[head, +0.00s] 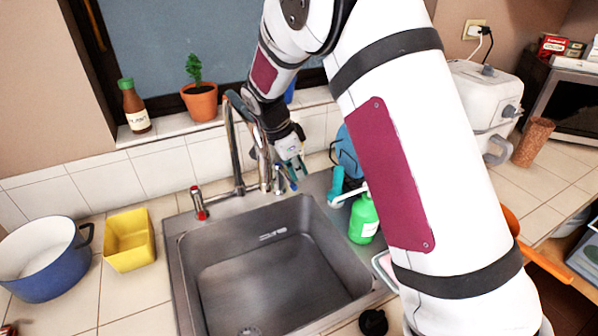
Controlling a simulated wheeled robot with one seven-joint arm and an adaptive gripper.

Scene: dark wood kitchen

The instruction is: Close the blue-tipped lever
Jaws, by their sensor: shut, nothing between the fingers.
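The blue-tipped lever (281,184) is at the right of the tap, on the back rim of the sink. My arm reaches down from the upper right, and my gripper (297,169) is right at the lever, just above and beside it. My gripper looks shut and empty. The fingertips and the lever overlap in this view, so I cannot tell whether they touch. The lever's exact angle is partly hidden. The chrome tap (236,150) stands to the left, with the red-tipped lever (199,203) at its far left.
The steel sink (175,262) lies below. A green soap bottle (363,220) and a teal item (337,183) stand close to the right of my gripper. A potted plant (200,101) and a sauce bottle (134,108) are on the sill. A yellow tub (129,240) and blue pot (45,275) stand left.

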